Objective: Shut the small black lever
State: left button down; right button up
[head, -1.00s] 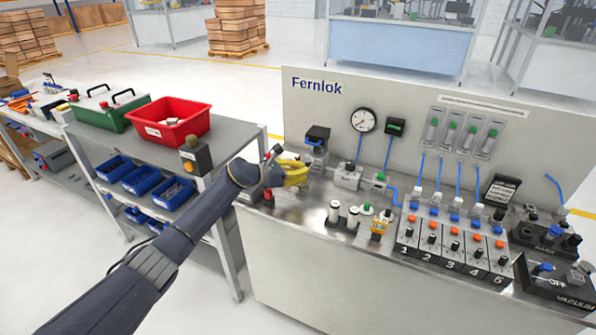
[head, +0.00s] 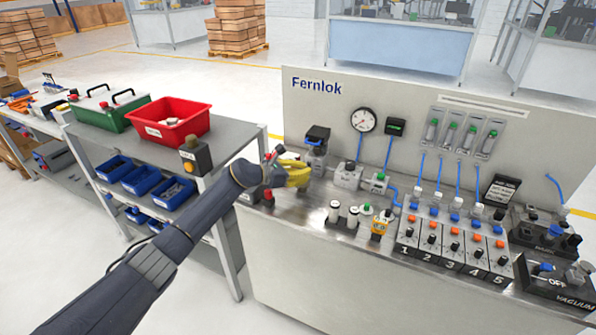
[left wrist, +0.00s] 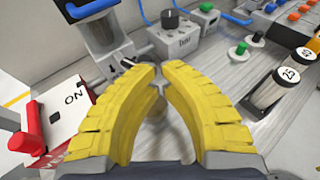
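My left gripper (head: 299,176), with yellow fingers, is over the left end of the steel bench in the head view. In the left wrist view its curved fingers (left wrist: 158,76) meet or nearly meet at the tips, with nothing clearly held between them. A small dark lever (left wrist: 129,62) shows just beyond the left fingertip, beside the grey block marked "bar" (left wrist: 183,43). It is partly covered by the finger, so contact and its exact position are unclear. In the head view the gripper hides this spot. My right gripper is not in view.
A red handle (left wrist: 27,143) stands by a white plate marked "ON" (left wrist: 72,101), left of my fingers. A clear-bowled filter unit (head: 317,143) stands behind. White-capped cylinders (head: 334,211) and a green knob (left wrist: 242,47) are to the right. Bare steel lies between.

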pick_arm(q)
jog(key=shift+s+d, duration=0.15)
jog(key=shift+d, duration=0.45)
dwell(0.7)
jog(key=shift+a, duration=0.15)
dwell(0.4)
jog(key=shift+w+a, duration=0.5)
jog(key=shift+a, duration=0.05)
jog(key=shift+s+a, duration=0.3)
jog(key=shift+s, duration=0.15)
jog(key=s+a+r, duration=0.3)
jog(key=s+a, duration=0.4)
jog(key=s, duration=0.3)
jog(key=shift+s, duration=0.15)
dwell(0.4)
